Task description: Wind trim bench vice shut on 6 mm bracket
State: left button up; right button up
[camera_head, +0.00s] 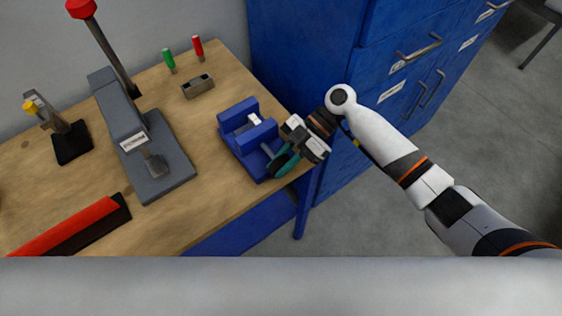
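The blue bench vice (246,124) stands near the right edge of the wooden bench. A small light grey piece, perhaps the bracket (255,119), shows between its jaws; I cannot tell whether the jaws touch it. A screw leads from the vice's front to a dark green-black handle (277,163). My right gripper (284,158) is at that handle, with its fingers around or beside it. The gripper body hides part of the handle, so I cannot tell whether the fingers are shut on it. My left gripper is not in view.
A grey press (160,180) with a red-knobbed lever stands left of the vice. A metal block (198,86), green and red-handled tools (169,60), a yellow-topped tool (70,142) and a red-black bar (70,228) occupy the bench (205,200). Blue cabinets (310,60) stand behind my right arm.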

jog(key=o, duration=0.4)
jog(key=shift+w+d+r, duration=0.1)
jog(key=shift+w+d, duration=0.1)
jog(key=shift+d, duration=0.05)
jog(key=shift+b+v, duration=2.4)
jog(key=shift+v, duration=3.35)
